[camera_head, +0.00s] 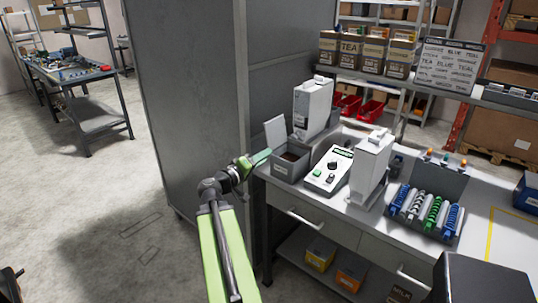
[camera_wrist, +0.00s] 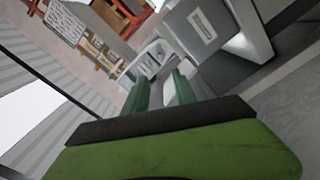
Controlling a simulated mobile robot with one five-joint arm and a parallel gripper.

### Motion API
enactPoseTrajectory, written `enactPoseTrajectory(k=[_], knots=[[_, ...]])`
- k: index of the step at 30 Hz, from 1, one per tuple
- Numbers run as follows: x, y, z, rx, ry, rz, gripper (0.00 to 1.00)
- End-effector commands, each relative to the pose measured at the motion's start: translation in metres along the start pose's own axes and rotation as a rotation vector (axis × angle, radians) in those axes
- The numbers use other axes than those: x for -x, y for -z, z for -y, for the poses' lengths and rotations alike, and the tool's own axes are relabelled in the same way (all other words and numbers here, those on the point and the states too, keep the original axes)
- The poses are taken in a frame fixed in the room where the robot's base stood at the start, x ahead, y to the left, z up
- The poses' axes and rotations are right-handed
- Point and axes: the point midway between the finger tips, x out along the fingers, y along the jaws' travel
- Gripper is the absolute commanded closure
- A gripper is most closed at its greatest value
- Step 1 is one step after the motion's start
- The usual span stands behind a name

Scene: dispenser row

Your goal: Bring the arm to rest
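My gripper (camera_head: 256,159) is at the end of my green arm, near the left front corner of the white-topped counter in the head view. Its dark green finger points right, towards a grey open bin (camera_head: 290,166) with dark contents. In the wrist view my gripper (camera_wrist: 160,84) shows two green fingers standing apart with a gap between them. Nothing is visible held in the gap. The picture there is tilted, with the counter things beyond the fingertips.
The counter holds a white dispenser (camera_head: 312,106), a control box (camera_head: 328,170), a second dispenser (camera_head: 370,168) and a rack of coloured coils (camera_head: 426,209). A tall grey cabinet (camera_head: 190,95) stands close behind my arm. The floor (camera_head: 100,215) at left is open.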

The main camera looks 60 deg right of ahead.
Motion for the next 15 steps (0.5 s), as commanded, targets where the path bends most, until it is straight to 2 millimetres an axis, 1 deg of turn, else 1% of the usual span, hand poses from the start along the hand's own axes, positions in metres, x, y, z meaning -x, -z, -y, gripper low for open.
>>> enactPoseTrajectory(k=[12,14,15], knots=[[-0.0001,0.0003,0.0001,0.000,0.000,0.000,0.67],[0.0028,0.0034,0.0014,0.000,0.003,-0.006,0.67],[0.0089,0.0099,0.0040,0.000,0.010,-0.018,0.67]])
